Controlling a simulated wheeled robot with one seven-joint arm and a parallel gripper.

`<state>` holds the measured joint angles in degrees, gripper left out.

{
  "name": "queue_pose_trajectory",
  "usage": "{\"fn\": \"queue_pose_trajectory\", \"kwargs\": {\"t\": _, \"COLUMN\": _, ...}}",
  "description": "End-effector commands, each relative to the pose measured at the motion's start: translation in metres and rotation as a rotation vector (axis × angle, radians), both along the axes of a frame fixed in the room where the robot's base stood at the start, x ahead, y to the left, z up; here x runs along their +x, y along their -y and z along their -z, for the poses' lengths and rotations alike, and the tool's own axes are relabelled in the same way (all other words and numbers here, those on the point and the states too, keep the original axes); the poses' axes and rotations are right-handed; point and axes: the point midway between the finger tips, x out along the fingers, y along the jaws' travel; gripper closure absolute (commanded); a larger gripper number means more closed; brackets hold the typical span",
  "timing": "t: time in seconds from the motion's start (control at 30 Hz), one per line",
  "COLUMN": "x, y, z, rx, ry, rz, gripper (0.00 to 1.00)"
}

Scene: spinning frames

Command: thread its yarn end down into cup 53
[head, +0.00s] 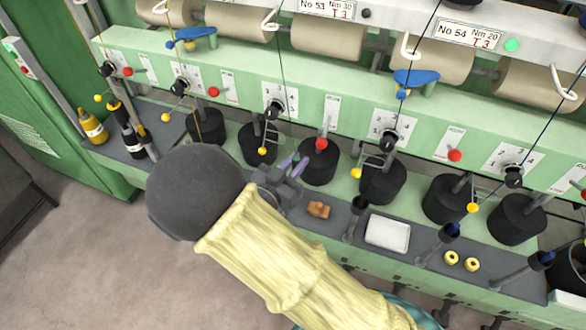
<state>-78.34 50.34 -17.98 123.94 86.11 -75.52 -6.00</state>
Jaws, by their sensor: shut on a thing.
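One black cup (257,145) is just left of the fingertips and another black cup (318,165) is just right. No number shows on either cup, so I cannot tell from the cups which is cup 53; the No 53 sign (326,8) is above. A thin dark yarn (281,62) runs down from the top toward the dial above my gripper. The fingertips are close together; the yarn end between them is too fine to make out.
More black cups (381,183) stand along the shelf. In front lie a brown piece (318,210), a white tray (388,233) and two yellow rings (472,265). Dark upright handles (356,212) stand at the shelf front. Yellow-tipped levers (357,173) jut over the cups.

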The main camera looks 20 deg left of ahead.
Motion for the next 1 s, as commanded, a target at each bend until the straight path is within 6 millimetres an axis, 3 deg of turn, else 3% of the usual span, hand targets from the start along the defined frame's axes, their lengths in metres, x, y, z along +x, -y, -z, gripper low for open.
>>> {"fn": "queue_pose_trajectory", "kwargs": {"t": 0.47, "x": 0.046, "y": 0.001, "z": 0.011, "rx": 0.000, "ry": 0.000, "rz": 0.002, "gripper": 1.00}}
{"fn": "queue_pose_trajectory", "kwargs": {"t": 1.0, "x": 0.050, "y": -0.048, "z": 0.014, "rx": 0.001, "ry": 0.000, "rz": -0.001, "gripper": 1.00}}
